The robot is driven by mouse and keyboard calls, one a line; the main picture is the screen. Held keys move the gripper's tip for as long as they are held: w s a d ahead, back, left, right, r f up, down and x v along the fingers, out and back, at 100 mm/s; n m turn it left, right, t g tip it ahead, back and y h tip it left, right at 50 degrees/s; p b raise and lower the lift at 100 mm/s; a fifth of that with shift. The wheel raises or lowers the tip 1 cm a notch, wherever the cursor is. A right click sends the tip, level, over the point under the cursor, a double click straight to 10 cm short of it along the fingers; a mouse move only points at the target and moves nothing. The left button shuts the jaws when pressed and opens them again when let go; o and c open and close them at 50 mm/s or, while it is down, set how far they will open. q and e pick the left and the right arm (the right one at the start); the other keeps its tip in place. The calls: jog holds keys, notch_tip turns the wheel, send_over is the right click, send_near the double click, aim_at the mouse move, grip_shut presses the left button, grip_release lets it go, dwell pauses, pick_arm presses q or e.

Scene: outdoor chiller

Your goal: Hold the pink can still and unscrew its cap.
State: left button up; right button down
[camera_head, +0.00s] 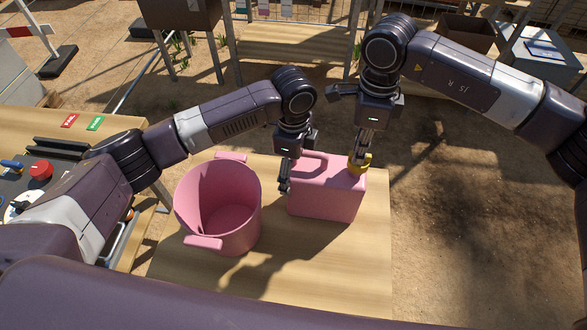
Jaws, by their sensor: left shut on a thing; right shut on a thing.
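The pink can (325,199) stands upright on the wooden table (300,262), right of the pink bucket. Its yellow cap (360,163) is at the can's upper right corner. My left gripper (285,187) is shut on the can, at the left end of its top near the handle; its exact contact is partly hidden. My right gripper (359,158) points down from above and is shut on the yellow cap. I cannot tell whether the cap is loose or still seated.
An empty pink bucket (213,208) with two side handles stands left of the can, close to my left arm. The front of the table is clear. A side bench (128,124) with a red button (41,170) is at the left. A wooden bench (293,44) stands behind.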

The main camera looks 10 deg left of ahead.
pick_arm(q)
jog(key=shift+s+a+f, duration=0.15)
jog(key=shift+s, duration=0.1)
pick_arm(e)
jog(key=shift+w+d+r, duration=0.1)
jog(key=shift+w+r, duration=0.15)
jog(key=shift+r, duration=0.25)
jog(key=shift+s+r, duration=0.2)
jog(key=shift+r, duration=1.7)
pick_arm(q)
jog(key=shift+w, duration=0.15)
jog(key=o, duration=2.2)
jog(key=shift+w, duration=0.1)
pick_arm(e)
jog(key=shift+w, duration=0.1)
pick_arm(q)
notch_tip(320, 180, up, 12)
jog(key=shift+r, duration=0.1)
pick_arm(e)
jog(key=shift+f, duration=0.1)
